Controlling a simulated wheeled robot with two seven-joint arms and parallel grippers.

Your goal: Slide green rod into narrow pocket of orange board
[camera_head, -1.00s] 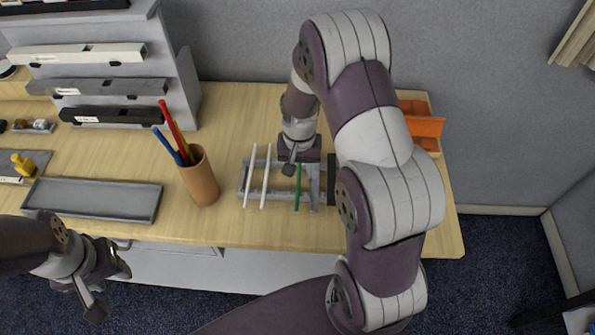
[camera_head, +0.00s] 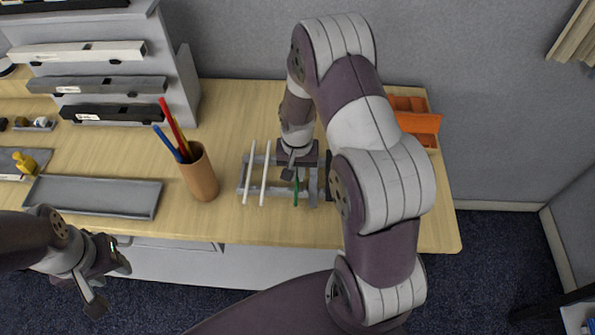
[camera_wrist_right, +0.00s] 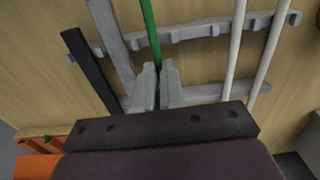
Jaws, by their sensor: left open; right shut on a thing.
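The green rod (camera_head: 296,190) lies across a grey rack on the table, to the right of two white rods. My right gripper (camera_wrist_right: 158,84) is shut on the green rod (camera_wrist_right: 149,30), which runs up from between its fingertips in the right wrist view. The gripper's tips are at rack level; I cannot tell whether the rod is lifted. The orange board (camera_head: 420,124) stands at the back right, partly hidden by my right arm; its narrow pocket cannot be made out. My left gripper (camera_head: 108,278) is open and empty, off the table's front edge at lower left.
The grey rack (camera_head: 243,178) also holds two white rods (camera_head: 265,172) and a black rod (camera_wrist_right: 92,72). A wooden pen cup (camera_head: 200,176) stands left of it, a grey tray (camera_head: 92,196) further left, and a shelf unit (camera_head: 185,90) at the back left.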

